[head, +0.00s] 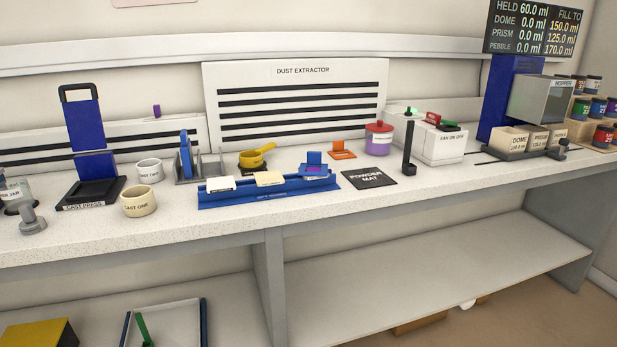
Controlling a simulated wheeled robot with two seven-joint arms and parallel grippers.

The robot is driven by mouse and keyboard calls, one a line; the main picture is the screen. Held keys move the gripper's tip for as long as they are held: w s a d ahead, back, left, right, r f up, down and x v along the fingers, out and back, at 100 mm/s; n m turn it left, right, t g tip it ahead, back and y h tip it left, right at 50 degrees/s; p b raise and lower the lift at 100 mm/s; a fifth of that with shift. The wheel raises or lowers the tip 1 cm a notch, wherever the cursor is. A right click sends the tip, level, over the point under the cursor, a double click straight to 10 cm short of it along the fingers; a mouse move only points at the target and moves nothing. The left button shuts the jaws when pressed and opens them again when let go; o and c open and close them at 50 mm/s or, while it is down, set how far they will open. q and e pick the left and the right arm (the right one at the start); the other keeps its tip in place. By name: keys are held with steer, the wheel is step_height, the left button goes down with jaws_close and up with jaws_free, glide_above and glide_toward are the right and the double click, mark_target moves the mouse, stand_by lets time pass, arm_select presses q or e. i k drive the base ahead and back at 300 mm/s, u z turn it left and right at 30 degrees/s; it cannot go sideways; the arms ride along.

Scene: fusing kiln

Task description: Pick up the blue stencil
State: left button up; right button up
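A small blue piece with an upright tab (314,157), shaped like the orange piece behind it, sits at the right end of a long blue holder (250,198). It looks like the blue stencil. It rests over a purple-edged block, and their exact contact is too small to tell. Two pale labelled blocks (220,184) (268,179) sit further left in the same holder. Another blue upright piece (185,155) stands in a grey rack (207,167) to the left. Neither of my grippers shows in the head view.
The orange piece (342,150), purple jar with red lid (379,141), black powder mat (369,178) and upright black post (409,150) stand nearby. A yellow pan (256,158) is behind the holder. The counter's front strip (330,215) is clear.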

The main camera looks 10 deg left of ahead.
mark_target(314, 158)
steer(key=k, duration=0.15)
steer(key=u, duration=1.95)
steer(key=i, duration=0.9)
steer(key=z, duration=1.5)
